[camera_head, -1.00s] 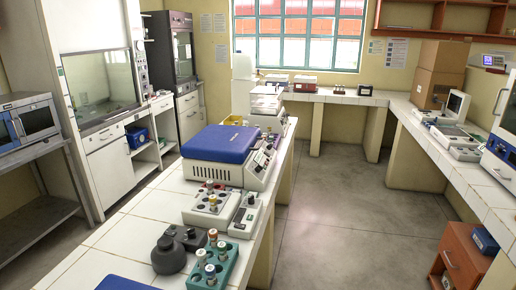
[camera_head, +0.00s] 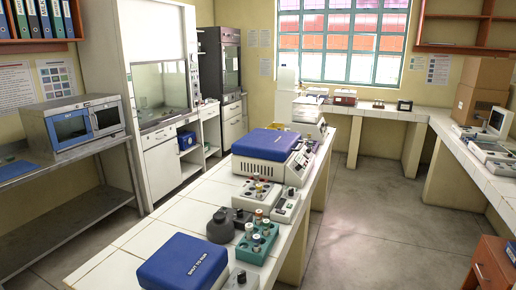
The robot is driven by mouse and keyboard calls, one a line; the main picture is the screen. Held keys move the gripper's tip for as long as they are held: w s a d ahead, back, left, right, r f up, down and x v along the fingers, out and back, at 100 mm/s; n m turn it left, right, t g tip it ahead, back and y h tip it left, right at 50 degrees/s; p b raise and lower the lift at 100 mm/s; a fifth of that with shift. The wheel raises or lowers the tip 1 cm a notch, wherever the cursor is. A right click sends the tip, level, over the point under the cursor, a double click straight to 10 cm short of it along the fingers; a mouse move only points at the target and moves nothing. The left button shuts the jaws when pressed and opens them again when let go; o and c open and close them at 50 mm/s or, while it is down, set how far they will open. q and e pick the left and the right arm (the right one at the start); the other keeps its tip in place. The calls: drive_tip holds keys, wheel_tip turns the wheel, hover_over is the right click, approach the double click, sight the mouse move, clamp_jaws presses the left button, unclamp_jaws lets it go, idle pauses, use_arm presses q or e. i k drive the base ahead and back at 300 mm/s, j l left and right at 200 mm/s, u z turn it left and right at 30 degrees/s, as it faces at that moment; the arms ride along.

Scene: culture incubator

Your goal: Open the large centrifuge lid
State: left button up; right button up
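Two machines with blue lids stand on the white tiled bench. The larger one, a centrifuge (camera_head: 300,160) with a beige body and a front control panel, stands farther back. Its blue lid (camera_head: 267,143) is down and looks shut. A second blue lid (camera_head: 184,263) with white lettering is at the bottom of the view, nearer to me; its body is partly cut off by the frame edge. Neither of my grippers shows in the view.
Between the two lids stand a green tube rack (camera_head: 257,243), a dark round device (camera_head: 220,226), a white block with tubes (camera_head: 258,192) and a small white device (camera_head: 286,206). Open floor (camera_head: 385,235) lies right of the bench (camera_head: 190,214). A microwave-like oven (camera_head: 75,125) stands on the left.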

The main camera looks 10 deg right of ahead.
sight(262, 144)
drive_tip(key=i+l+u, duration=0.15)
drive_tip(key=u, duration=0.25)
drive_tip(key=i+l+u, duration=0.1)
drive_tip(key=l+u, duration=0.15)
drive_tip(key=u, duration=0.2)
drive_tip(key=l+u, duration=0.25)
drive_tip(key=u, duration=0.15)
drive_tip(key=i, duration=0.05)
